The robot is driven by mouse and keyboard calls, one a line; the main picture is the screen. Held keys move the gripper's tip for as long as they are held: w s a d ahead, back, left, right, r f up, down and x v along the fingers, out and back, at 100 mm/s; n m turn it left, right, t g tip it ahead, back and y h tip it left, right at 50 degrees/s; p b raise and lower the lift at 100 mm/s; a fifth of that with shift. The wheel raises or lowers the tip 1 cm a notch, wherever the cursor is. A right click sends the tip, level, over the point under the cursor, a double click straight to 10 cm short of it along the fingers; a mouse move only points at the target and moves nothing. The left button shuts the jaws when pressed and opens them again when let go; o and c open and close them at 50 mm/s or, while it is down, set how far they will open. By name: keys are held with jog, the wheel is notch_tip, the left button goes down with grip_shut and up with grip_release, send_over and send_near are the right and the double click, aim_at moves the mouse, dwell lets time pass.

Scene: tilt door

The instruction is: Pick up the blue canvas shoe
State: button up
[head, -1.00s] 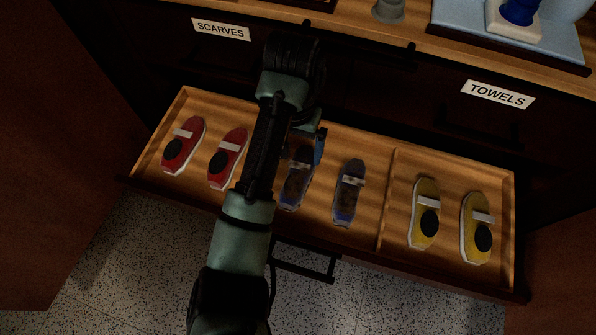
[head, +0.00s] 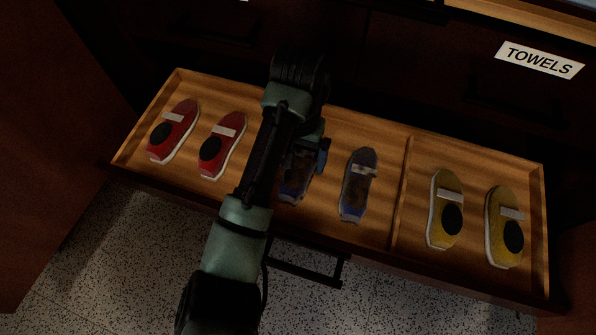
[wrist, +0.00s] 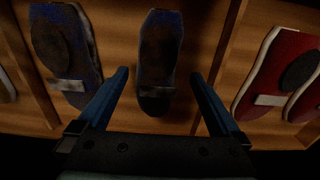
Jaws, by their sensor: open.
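Two blue shoes with dark patches lie in the open drawer (head: 385,236). The left blue shoe (head: 295,188) is partly hidden by my arm in the head view. In the wrist view this blue shoe (wrist: 158,52) lies between the two fingers of my gripper (wrist: 159,72), with a gap on each side. My gripper (head: 312,158) is open and empty above it. The other blue shoe (head: 358,186) lies to its right in the head view, and at the left in the wrist view (wrist: 66,52).
Two red shoes (head: 173,130) lie at the drawer's left and two yellow shoes (head: 445,210) at its right. A wooden divider (head: 403,190) separates blue from yellow; another divider (wrist: 217,65) shows beside the blue shoe. A cabinet front with a TOWELS label (head: 540,60) stands behind.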

jog(key=shift+f+b, duration=0.35)
jog(key=shift+f, duration=0.55)
jog(key=shift+r, duration=0.1)
jog(key=shift+c, duration=0.3)
jog(key=c, duration=1.4)
